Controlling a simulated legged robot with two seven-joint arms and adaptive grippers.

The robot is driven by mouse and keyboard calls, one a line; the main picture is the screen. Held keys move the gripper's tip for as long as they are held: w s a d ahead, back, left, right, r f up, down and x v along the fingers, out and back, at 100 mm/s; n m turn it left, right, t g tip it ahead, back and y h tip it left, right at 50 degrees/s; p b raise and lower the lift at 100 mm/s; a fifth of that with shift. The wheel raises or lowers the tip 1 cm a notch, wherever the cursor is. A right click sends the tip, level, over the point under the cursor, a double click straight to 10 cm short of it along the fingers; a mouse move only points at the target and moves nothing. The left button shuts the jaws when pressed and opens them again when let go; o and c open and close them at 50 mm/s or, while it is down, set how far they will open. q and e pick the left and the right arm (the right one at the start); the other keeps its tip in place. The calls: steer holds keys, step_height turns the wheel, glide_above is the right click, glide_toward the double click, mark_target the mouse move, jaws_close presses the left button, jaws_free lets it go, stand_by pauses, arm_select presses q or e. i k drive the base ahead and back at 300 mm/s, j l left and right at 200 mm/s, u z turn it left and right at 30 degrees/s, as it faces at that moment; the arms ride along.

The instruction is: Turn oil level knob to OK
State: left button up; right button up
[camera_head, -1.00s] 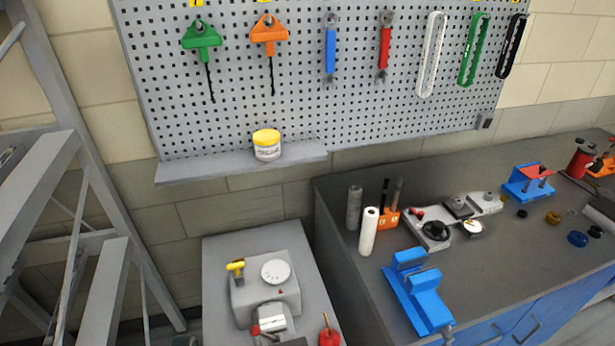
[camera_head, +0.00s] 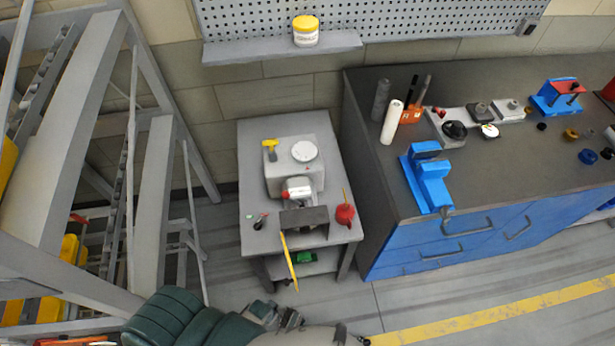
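A grey machine (camera_head: 288,178) stands on a small grey cart at centre. On its top is a round white dial knob (camera_head: 304,151) with fine marks, and a small red spot shows just in front of it. No lettering such as OK can be read at this size, so the knob's setting cannot be told. A dark green and grey mechanical shape at the bottom edge seems to be part of me. I cannot make out fingertips on it, and it is well apart from the knob. No right gripper shows.
A yellow T-shaped handle (camera_head: 270,149) stands left of the dial. A red oil can (camera_head: 345,213) stands on the cart (camera_head: 256,134). A workbench (camera_head: 385,233) with a blue vise (camera_head: 428,178) is on the right. A grey metal frame (camera_head: 150,190) is on the left. Open floor lies in front.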

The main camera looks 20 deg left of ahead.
mark_target(258, 226)
steer(key=u, duration=1.35)
